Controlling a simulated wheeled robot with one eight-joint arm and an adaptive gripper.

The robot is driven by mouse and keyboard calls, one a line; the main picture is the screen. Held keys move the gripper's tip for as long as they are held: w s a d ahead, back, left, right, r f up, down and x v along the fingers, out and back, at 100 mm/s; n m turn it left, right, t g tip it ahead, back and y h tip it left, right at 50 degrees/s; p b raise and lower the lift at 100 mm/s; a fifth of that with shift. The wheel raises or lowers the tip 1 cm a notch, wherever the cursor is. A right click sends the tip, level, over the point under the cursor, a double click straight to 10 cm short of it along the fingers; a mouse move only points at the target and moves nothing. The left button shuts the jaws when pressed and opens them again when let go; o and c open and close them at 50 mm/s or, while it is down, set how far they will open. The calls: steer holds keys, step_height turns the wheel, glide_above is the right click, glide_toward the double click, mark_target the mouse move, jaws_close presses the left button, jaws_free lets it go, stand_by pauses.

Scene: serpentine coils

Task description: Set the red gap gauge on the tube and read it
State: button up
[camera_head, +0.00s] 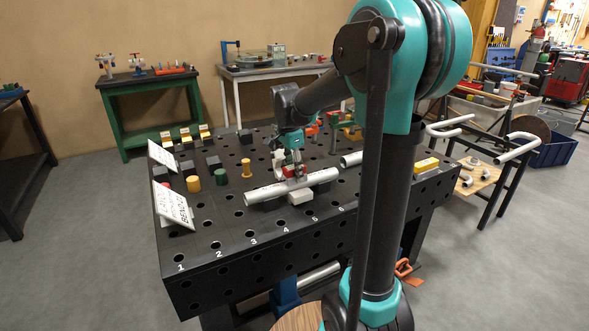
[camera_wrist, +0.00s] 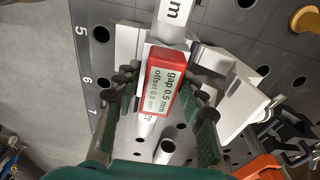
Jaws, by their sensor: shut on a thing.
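The red gap gauge (camera_wrist: 186,70) is between the fingers of my gripper (camera_wrist: 160,90), which is shut on it. Its pale display reads "gap 0.5 mm" and "offset 0.0 mm". The silvery tube (camera_head: 262,193) lies across light grey blocks on the table; in the wrist view its pale length (camera_wrist: 174,30) passes under the gauge. The gauge (camera_head: 290,171) appears at the tube's middle in the head view, with my gripper (camera_head: 297,172) above it. The gauge's underside is hidden, so exact contact with the tube cannot be seen.
The black perforated table (camera_head: 235,240) carries numbers along its front edge. A white block (camera_head: 300,197) stands in front of the tube. Another tube (camera_head: 351,159) lies to the right. The front left is clear.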

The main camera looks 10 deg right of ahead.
steer(key=shift+f, duration=0.45)
stand_by(0.4)
steer(key=o, duration=1.3)
steer(key=shift+o, duration=0.2)
steer(key=shift+r, duration=0.1)
